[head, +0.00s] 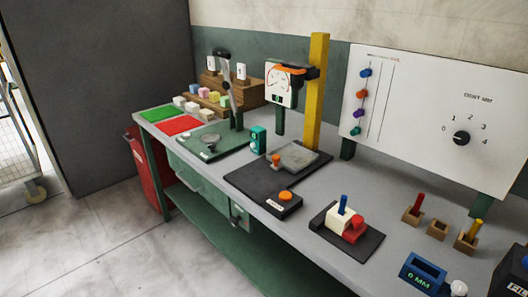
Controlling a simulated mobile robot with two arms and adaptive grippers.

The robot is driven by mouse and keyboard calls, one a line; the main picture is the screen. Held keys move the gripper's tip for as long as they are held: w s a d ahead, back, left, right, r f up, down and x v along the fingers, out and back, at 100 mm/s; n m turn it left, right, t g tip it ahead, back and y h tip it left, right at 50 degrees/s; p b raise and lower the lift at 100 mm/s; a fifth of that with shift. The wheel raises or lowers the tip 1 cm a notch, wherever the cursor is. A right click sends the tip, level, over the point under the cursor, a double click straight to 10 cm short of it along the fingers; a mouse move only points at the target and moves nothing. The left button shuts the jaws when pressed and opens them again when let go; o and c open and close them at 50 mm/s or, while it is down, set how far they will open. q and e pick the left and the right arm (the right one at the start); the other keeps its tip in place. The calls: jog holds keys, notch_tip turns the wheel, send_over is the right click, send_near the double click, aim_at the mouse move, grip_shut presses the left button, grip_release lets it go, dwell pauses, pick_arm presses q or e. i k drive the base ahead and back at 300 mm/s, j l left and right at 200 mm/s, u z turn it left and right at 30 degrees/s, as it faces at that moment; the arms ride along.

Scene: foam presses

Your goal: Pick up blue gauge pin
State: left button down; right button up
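The blue gauge pin (343,204) stands upright in the top of a white block (339,218). A red part (354,229) sits against the right side of this block, and both rest on a black plate (367,246) toward the front of the bench. The pin's lower end is hidden in or behind the block. Neither of my grippers shows in the head view.
Three small wooden holders stand to the right: one with a red pin (418,202), an empty one (437,229), one with a yellow pin (474,230). A blue "0 MM" display (422,272) is in front. A press with a yellow column (317,90) stands left.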

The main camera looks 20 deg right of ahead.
aim_at(342, 206)
jog(key=z, duration=1.3)
